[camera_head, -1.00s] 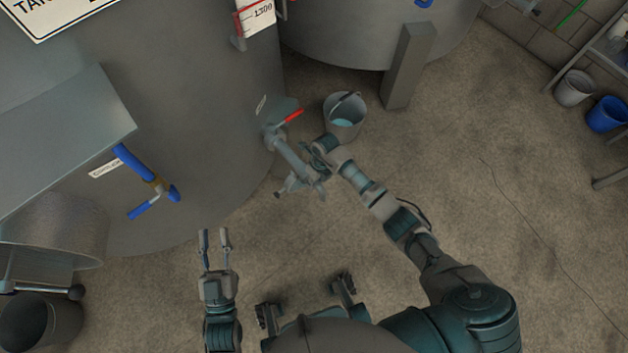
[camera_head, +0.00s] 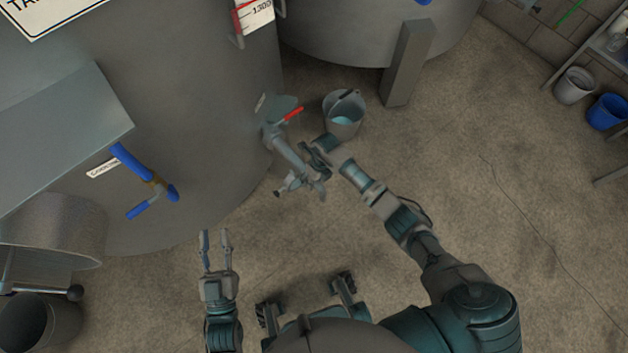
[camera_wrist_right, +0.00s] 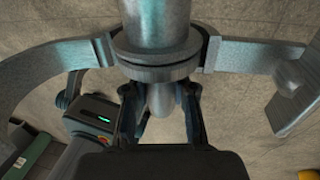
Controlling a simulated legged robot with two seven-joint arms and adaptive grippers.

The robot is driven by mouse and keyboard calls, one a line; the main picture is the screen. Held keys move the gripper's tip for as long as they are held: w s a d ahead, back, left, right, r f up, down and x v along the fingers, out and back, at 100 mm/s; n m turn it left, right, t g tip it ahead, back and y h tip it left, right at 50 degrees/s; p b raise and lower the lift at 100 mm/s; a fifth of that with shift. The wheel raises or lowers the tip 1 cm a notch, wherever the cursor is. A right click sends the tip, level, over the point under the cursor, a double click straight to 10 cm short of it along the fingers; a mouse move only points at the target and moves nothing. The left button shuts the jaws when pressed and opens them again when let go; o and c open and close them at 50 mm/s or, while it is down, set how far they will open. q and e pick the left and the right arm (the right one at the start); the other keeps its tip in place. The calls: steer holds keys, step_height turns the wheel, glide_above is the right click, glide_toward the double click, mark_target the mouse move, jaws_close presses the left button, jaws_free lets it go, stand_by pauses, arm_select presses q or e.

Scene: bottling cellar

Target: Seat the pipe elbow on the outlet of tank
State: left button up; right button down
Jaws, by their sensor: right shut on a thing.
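The large grey tank (camera_head: 190,90) fills the left of the head view. Its low outlet with a red-handled valve (camera_head: 292,115) is on its right side. A grey pipe piece, seemingly the elbow (camera_head: 292,156), slopes down-right from the outlet; I cannot tell whether its end is fully seated. My right gripper (camera_head: 312,160) is shut on the elbow near its lower part. In the right wrist view, the fingers (camera_wrist_right: 160,105) flank the pipe just below a round flange (camera_wrist_right: 155,60) with a clamp-like band. My left gripper (camera_head: 215,236) is open and empty, away from the elbow.
A blue-handled valve (camera_head: 148,180) juts from the tank. A grey post (camera_head: 408,63) stands at the back. Grey and blue buckets (camera_head: 607,113) are far right.

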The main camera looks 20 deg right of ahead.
steer(key=c, duration=0.9)
jaws_free()
steer(key=shift+o, duration=0.2)
steer(key=v, duration=1.2)
steer(key=shift+f, duration=0.1)
